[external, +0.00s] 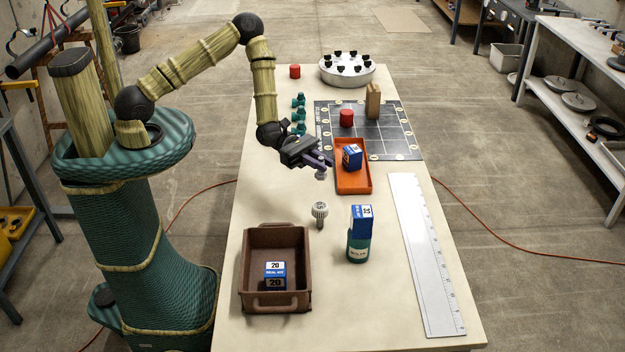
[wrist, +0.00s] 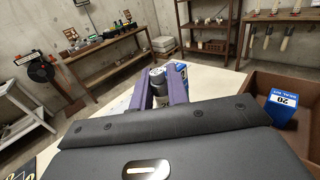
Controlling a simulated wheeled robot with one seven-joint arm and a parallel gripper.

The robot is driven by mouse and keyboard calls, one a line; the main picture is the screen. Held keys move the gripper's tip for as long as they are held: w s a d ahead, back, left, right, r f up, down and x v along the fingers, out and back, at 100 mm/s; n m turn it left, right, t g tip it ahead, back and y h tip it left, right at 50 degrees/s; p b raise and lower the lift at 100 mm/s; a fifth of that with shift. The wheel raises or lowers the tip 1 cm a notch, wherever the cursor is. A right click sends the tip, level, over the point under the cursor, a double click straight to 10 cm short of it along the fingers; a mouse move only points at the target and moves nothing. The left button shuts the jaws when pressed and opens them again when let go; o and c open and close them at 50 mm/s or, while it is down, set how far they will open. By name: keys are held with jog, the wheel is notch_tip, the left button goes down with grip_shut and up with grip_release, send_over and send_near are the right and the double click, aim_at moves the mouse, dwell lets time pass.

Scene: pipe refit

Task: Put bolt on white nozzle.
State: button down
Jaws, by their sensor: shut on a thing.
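My gripper (external: 319,164) is shut on a small grey metal piece, which looks like the bolt (external: 321,175), and holds it above the table. In the wrist view the piece (wrist: 158,80) sits between the two purple fingers. A pale piece with a round ridged top and a narrow stem, which seems to be the white nozzle (external: 320,211), stands on the table below and nearer the camera, apart from my gripper. I cannot make it out in the wrist view.
A brown bin (external: 247,270) holds a blue box. An orange tray (external: 353,185) with a blue box lies right of my gripper. A white ruler (external: 425,255) lies along the right side.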

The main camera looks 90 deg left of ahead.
aim_at(321, 179)
jog(key=shift+f+p, duration=0.35)
jog(key=shift+f, duration=2.5)
jog(key=shift+f, duration=2.1)
jog(key=shift+f, duration=0.1)
jog(key=c, duration=1.4)
grip_release()
jog(key=shift+o, duration=0.2)
jog(key=b+v, duration=0.2)
jog(key=v, duration=1)
